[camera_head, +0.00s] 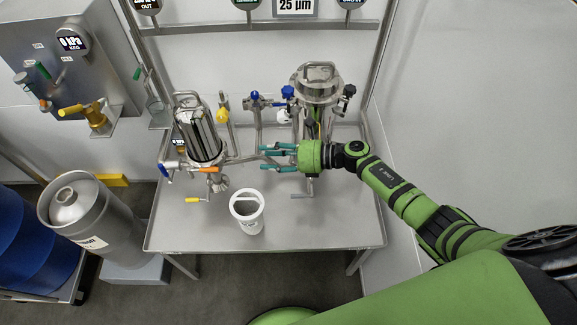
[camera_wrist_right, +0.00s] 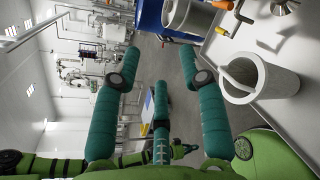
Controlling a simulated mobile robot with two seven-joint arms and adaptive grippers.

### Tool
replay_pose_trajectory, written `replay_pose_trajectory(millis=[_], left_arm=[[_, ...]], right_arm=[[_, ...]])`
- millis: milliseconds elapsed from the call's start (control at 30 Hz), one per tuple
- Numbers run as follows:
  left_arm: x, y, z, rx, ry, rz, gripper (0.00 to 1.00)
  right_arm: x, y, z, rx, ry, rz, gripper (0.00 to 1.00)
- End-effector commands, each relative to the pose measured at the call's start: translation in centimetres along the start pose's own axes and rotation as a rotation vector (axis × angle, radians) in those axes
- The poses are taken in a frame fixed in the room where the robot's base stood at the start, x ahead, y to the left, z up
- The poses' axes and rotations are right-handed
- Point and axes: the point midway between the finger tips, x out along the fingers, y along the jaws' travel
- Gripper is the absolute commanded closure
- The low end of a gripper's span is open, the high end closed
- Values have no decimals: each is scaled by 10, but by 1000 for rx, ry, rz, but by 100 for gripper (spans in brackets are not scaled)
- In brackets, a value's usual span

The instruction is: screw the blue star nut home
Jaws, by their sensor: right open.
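A blue star-shaped knob (camera_head: 288,91) sits at the left side of the lid of the right steel housing (camera_head: 316,88). Another blue knob (camera_head: 255,96) is on the pipework just left of it. I cannot tell which is the star nut. My right gripper (camera_head: 266,158) is open and empty, in front of the right housing and below both blue knobs, with its teal fingers pointing left. The fingers also show spread in the right wrist view (camera_wrist_right: 161,70), with nothing between them. No blue knob is clear in that view.
A left steel housing (camera_head: 204,135) with coloured valve handles stands on the metal table (camera_head: 330,226). A white bucket (camera_head: 247,225) is near the front edge and also shows in the right wrist view (camera_wrist_right: 275,84). The table's front right is clear.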

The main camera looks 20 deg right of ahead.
Motion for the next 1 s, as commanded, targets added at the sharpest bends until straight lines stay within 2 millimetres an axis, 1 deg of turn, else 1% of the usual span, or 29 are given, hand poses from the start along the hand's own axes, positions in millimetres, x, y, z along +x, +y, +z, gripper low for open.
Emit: replay_pose_trajectory(millis=[100,200,500,533,567,667,733,767,833,867,900,967,1000], left_arm=[[2,0,0,0,1,0,100],[3,0,0,0,1,0,100],[3,0,0,0,0,0,100],[3,0,0,0,0,0,98],[3,0,0,0,0,0,98],[5,0,0,0,1,0,98],[8,0,0,0,0,0,98],[9,0,0,0,0,0,98],[14,0,1,0,0,0,98],[16,0,1,0,0,0,98],[18,1,1,0,0,0,98],[20,1,1,0,1,0,98],[22,1,1,0,1,0,98]], right_arm=[[0,-11,-8,108,-49,-31,58],[0,-16,-10,156,-72,-47,58],[-1,-18,-12,177,-81,-53,58],[-1,-18,-12,177,-81,-53,58],[-1,-18,-12,179,-82,-53,58],[-2,-28,-23,266,-115,-81,58],[-7,-47,-44,446,-190,-139,58],[-11,-60,-59,560,-237,-177,58],[-28,-95,-112,897,-381,-297,58],[-39,-109,-140,1049,-449,-355,58],[-54,-125,-179,1244,-540,-434,58],[-80,-140,-244,1521,-679,-557,58],[-97,-143,-289,1685,-768,-639,58]])
